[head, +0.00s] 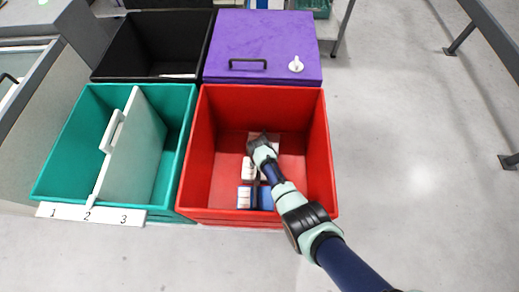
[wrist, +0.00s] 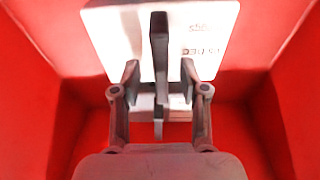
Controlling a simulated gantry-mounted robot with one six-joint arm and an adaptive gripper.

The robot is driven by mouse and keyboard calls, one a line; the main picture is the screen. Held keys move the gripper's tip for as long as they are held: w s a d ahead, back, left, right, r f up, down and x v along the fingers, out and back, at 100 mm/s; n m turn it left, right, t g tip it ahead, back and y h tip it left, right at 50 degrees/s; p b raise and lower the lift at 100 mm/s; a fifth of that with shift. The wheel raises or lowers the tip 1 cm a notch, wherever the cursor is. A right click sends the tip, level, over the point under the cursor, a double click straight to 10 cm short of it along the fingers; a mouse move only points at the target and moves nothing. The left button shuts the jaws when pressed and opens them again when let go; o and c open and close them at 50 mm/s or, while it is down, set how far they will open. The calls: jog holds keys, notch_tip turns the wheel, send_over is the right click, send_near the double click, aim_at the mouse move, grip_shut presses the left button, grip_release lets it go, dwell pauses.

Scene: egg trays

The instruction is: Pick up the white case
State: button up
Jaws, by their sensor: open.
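A flat white case (wrist: 212,28) with dark print fills the upper middle of the wrist view, inside the red bin. My gripper (wrist: 160,72) is open, with its dark fingers spread in front of the case. The fingers overlap the case in the picture; I cannot tell whether they touch it. In the head view my gripper (head: 262,146) reaches down into the red bin (head: 202,125). White cases (head: 248,170) show below and left of it, partly hidden by my arm. Another white box (head: 244,197) lies nearer the front wall, beside a blue item (head: 265,198).
A teal bin (head: 180,105) with a pale divider (head: 137,150) stands left of the red bin. Behind are a black bin (head: 165,35) and a purple lid (head: 280,40) with a handle. The red walls surround my gripper closely. Open floor lies to the right.

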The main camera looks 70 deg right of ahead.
jog(key=shift+d+f, duration=0.1)
jog(key=shift+f, duration=0.6)
jog(key=shift+w+r, duration=0.1)
jog(key=shift+r, duration=0.05)
grip_shut()
jog(key=shift+r, duration=0.1)
notch_tip(320, 180, up, 20)
jog(key=p, duration=1.2)
